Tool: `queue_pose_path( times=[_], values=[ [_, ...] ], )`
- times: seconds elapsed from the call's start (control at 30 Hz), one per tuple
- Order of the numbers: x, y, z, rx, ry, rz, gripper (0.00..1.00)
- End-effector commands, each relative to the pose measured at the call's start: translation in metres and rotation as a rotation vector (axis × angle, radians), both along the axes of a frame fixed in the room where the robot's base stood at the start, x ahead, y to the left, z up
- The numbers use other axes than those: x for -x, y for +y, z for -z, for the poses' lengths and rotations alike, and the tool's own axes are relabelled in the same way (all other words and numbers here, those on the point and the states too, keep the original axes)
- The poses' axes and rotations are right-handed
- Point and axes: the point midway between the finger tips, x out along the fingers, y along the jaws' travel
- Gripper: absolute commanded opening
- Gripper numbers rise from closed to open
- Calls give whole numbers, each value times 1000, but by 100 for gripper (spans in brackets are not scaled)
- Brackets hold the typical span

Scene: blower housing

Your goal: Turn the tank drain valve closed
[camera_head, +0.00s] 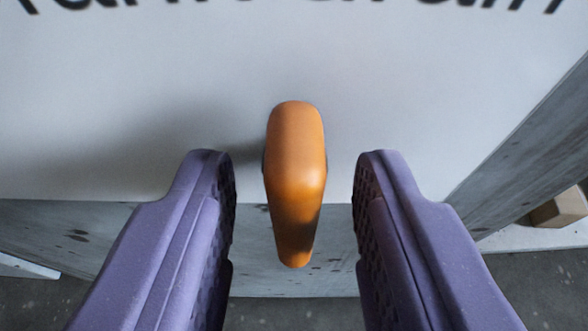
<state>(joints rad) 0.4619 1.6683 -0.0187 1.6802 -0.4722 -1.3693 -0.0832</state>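The orange valve handle (296,150) shows in the middle of the camera view, its long side running up and down in the picture. It stands in front of a white panel (120,90) with dark lettering cut off at the top edge, so the words cannot be fully read. My gripper (294,175) has two purple fingers, one on each side of the handle. The fingers are open, with a clear gap between each fingertip and the handle. The valve body behind the handle is hidden.
A grey, stained board (180,235) runs below the white panel. Another grey board (535,130) slants along the right side. A small brown block (562,207) lies at the right edge. Dark grey floor (540,290) shows at the bottom.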

Motion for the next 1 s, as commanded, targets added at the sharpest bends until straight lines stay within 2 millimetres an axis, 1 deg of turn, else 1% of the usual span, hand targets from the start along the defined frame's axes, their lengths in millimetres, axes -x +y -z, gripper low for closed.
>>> queue_pose_path(
  times=[0.1, 0.13, 0.17, 0.2, 0.3, 0.67, 0.87, 1.0],
  values=[
    [0, 0, -1, 0, 0, 0, 39],
    [0, 0, -1, 0, 0, 0, 37],
    [0, 0, -1, 0, 0, 0, 30],
    [0, 0, -1, 0, 0, 0, 21],
    [0, 0, -1, 0, 0, 0, 0],
    [0, -2, -1, -38, 0, 2, 0],
    [0, -3, 0, -145, 4, 3, 0],
    [0, -5, 0, -258, 7, 3, 0]
  ],
)
